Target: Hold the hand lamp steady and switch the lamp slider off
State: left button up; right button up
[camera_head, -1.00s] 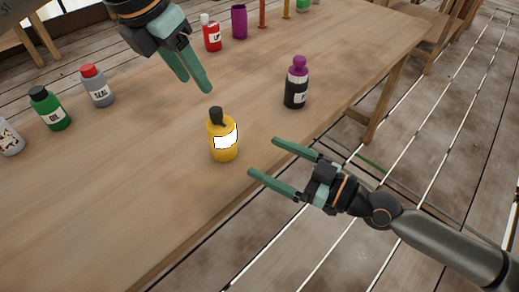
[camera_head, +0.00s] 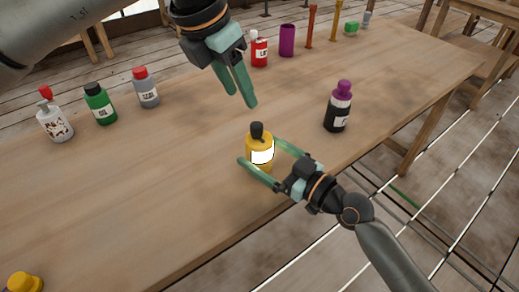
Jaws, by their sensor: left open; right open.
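The hand lamp (camera_head: 260,153) is a yellow upright body with a bright white panel and a black top (camera_head: 257,131). It stands on the wooden table near the front edge. I cannot make out the slider as a separate part. My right gripper (camera_head: 259,151) is open, with one green finger on each side of the lamp; I cannot tell whether they touch it. My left gripper (camera_head: 242,99) is open and empty, above and behind the lamp, its fingers pointing down. The lamp's lower part is partly hidden by the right gripper.
A black bottle with a purple cap (camera_head: 338,108) stands to the right on the table (camera_head: 150,190). White (camera_head: 55,121), green (camera_head: 100,104) and grey (camera_head: 146,88) bottles stand at the left. A red bottle (camera_head: 259,50) and a purple cup (camera_head: 287,40) stand behind. The front left tabletop is mostly clear.

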jog(key=shift+w+a, duration=0.35)
jog(key=shift+a, duration=0.15)
jog(key=c, duration=1.4)
pick_arm(q)
jog(key=shift+c, duration=0.5)
pick_arm(e)
jog(key=shift+c, duration=0.4)
pick_arm(q)
jog(key=shift+w+a+m, duration=0.15)
jog(key=shift+m, duration=0.15)
jog(key=c, duration=0.3)
jog(key=shift+w+a+m+g+h, duration=0.15)
jog(key=shift+a+m+g+h, duration=0.15)
jog(key=shift+h, duration=0.1)
jog(key=shift+c, duration=0.7)
jog(key=a+m, duration=0.1)
jog(key=w+a+m+g+h, duration=0.1)
jog(key=a+m+h, duration=0.1)
jog(key=shift+w+a+f+g, duration=0.15)
jog(key=shift+w+a+g, duration=0.05)
jog(key=shift+w+g, duration=0.15)
grip_shut()
jog(key=w+a+f+m+g+h, duration=0.1)
jog(key=w+a+f+m+h, duration=0.1)
jog(key=a+m, duration=0.3)
jog(key=shift+a+m+h, duration=0.4)
jog(key=shift+a+h, duration=0.3)
jog(key=shift+a, duration=0.85)
